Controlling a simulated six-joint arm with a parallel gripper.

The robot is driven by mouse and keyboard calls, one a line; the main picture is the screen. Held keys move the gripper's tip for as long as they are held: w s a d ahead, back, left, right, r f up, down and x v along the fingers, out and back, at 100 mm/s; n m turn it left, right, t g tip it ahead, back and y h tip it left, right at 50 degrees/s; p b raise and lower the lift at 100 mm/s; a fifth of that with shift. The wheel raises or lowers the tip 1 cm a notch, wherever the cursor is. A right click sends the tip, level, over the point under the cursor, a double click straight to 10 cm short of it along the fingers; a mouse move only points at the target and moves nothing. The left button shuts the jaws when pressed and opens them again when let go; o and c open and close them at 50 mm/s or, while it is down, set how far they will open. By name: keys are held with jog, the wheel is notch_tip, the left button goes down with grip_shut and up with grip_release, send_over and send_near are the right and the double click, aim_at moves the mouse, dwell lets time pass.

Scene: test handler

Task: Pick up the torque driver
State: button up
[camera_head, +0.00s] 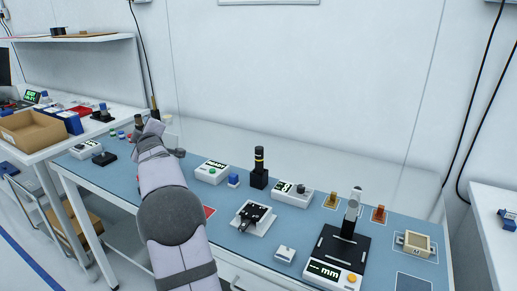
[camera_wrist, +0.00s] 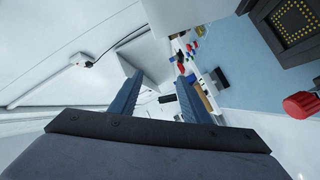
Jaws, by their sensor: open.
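My gripper (camera_head: 152,127) is over the left part of the bench, well to the left of that tool. In the wrist view, my gripper's two blue-grey fingers (camera_wrist: 159,75) are apart with nothing held between them. I cannot make out the tool for certain in the wrist view.
White instrument boxes (camera_head: 213,172) (camera_head: 293,194) flank the tool. A black fixture on a white plate (camera_head: 252,217) sits in front, and a gauge stand (camera_head: 341,245) at right. The wrist view shows a red knob (camera_wrist: 301,105) and a dark gold-dotted unit (camera_wrist: 292,20) at right.

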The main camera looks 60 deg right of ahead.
jog(key=s+d+r+m+g+h+p, duration=0.1)
jog(key=s+d+r+m+p, duration=0.1)
jog(key=s+d+r+p, duration=0.3)
jog(key=s+d+r+m+g+h+p, duration=0.1)
jog(key=s+d+m+g, duration=0.15)
jog(key=d, duration=0.45)
jog(key=m+g+y+p, duration=0.7)
jog(key=m+g+p, duration=0.2)
jog(key=m+p, duration=0.75)
send_over(259, 159)
jog(key=a+p, duration=0.1)
jog(key=shift+n, duration=0.8)
notch_tip(259, 159, down, 7)
jog(key=shift+w+a+r, duration=0.1)
jog(key=shift+w, duration=0.05)
jog(key=shift+a+f, duration=0.2)
jog(key=shift+f, duration=0.05)
jog(key=shift+s+p+x, duration=0.15)
jog(key=shift+p+x, duration=0.85)
jog(key=shift+x, duration=0.8)
jog(key=shift+s+p+x, duration=0.1)
jog(key=shift+p+x, duration=0.9)
jog(key=shift+x, duration=0.85)
jog(key=shift+d, duration=0.15)
jog(key=shift+r, duration=0.1)
grip_shut()
